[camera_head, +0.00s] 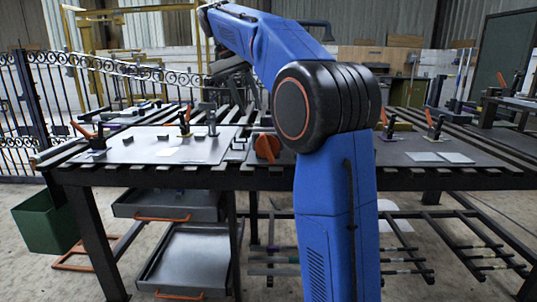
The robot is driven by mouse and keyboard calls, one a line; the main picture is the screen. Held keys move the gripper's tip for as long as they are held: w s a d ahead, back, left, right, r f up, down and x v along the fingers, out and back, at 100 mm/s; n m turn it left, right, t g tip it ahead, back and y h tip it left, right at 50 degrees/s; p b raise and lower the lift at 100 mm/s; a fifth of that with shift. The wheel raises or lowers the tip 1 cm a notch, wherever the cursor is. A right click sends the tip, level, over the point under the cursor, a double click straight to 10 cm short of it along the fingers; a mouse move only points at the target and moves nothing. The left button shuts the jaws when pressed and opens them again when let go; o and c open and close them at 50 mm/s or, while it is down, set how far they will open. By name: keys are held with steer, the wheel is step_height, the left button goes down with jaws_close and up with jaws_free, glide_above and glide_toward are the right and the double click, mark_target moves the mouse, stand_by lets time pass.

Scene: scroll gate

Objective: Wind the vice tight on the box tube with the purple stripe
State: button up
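My gripper (250,92) is a dark shape at the end of my blue arm, over the middle of the bench. It is small and partly behind my arm, so I cannot tell if it is open or shut. A round orange part (267,147) sits at the bench's front edge, below my gripper and apart from it; I cannot tell if it belongs to the vice. Purple patches show on the bench at the left (115,127). I cannot make out a box tube with a purple stripe or the vice jaws for certain. My arm hides part of the bench.
The slatted steel bench (150,177) carries a grey plate (200,153) with small dark blocks. Upright dark clamps with orange handles stand at the left (97,140) and right (437,126). A scroll gate (20,120) stands at the left. A green bin (48,222) hangs below.

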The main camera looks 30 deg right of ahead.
mark_target(272, 163)
steer(key=x, duration=1.7)
steer(key=shift+f, duration=0.2)
jaws_close()
